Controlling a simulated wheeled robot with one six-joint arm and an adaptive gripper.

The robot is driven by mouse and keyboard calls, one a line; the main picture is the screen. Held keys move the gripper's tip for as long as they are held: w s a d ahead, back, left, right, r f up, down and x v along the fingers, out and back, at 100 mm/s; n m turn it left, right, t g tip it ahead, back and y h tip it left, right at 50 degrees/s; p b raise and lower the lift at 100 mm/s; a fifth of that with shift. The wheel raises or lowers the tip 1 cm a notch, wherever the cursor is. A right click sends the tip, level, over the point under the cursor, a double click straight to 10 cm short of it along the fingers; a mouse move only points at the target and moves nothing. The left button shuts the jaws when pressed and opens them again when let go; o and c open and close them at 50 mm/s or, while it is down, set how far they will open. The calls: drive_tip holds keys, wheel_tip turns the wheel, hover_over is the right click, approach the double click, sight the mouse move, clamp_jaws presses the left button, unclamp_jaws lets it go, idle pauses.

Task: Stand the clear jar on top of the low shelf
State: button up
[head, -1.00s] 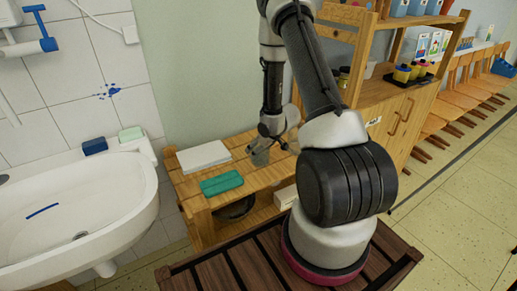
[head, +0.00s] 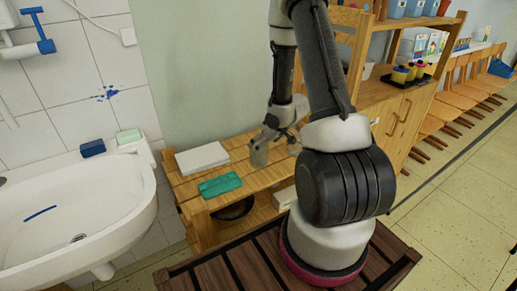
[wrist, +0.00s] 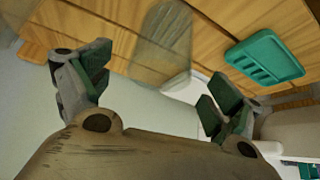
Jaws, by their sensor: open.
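The clear jar (head: 259,153) is a greyish, see-through vessel, upright at the back of the low shelf's slatted wooden top (head: 252,178). In the wrist view the jar (wrist: 163,45) shows beyond and between my fingertips, with the wood slats (wrist: 215,45) seen around it. My gripper (head: 279,139) is just right of the jar in the head view. Its two fingers (wrist: 158,92) are spread wide with an empty gap between them, and nothing is gripped. Whether the jar's base touches the slats is hard to tell.
On the shelf top, left of the jar, lie a white paper stack (head: 202,159) and a green tray-like block (head: 220,186). A dark bowl (head: 235,208) is underneath. A sink (head: 75,210) is at left, and a taller wooden cabinet (head: 400,115) stands at right.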

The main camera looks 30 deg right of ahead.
drive_tip(key=s+d+r+m+h, duration=0.15)
drive_tip(key=s+r, duration=0.25)
drive_tip(key=r, duration=0.7)
drive_tip(key=s+r+h, duration=0.2)
drive_tip(key=s+r, duration=0.1)
drive_tip(key=r, duration=0.8)
drive_tip(key=s+a+r, duration=0.3)
drive_tip(key=s+r, duration=0.1)
drive_tip(key=s, duration=0.3)
drive_tip(key=s+a+r+m+g+y, duration=0.1)
drive_tip(key=s+a+r, duration=0.2)
drive_tip(key=s, duration=0.4)
drive_tip(key=s+a+r+g, duration=0.1)
drive_tip(key=s+a+r, duration=0.2)
drive_tip(key=s+r, duration=0.2)
drive_tip(key=shift+s+a+y, duration=0.2)
drive_tip(key=shift+s+y, duration=0.15)
drive_tip(key=shift+s, duration=0.65)
drive_tip(key=shift+m, duration=0.25)
